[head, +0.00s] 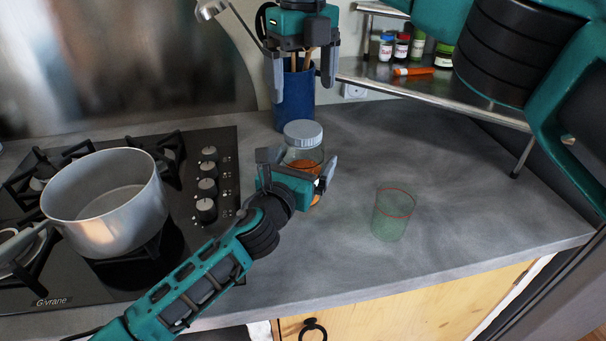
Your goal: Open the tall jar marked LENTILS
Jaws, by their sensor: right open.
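A clear glass jar (304,155) with orange contents stands on the counter, its grey lid (303,132) on top. No label can be read; its lower part is partly hidden by my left gripper. My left gripper (299,165) is at the jar, with one finger on each side of it. I cannot tell whether the fingers touch the glass. My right gripper (302,78) points down above and behind the lid in the picture, open with nothing between its fingers, in front of a blue utensil crock.
The blue crock (294,100) stands behind the jar. A greenish see-through tumbler (392,215) with a red rim stands to the right. A pot (105,205) sits on the gas hob at left. A metal shelf (440,88) holds small jars. The counter between the tumbler and shelf is clear.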

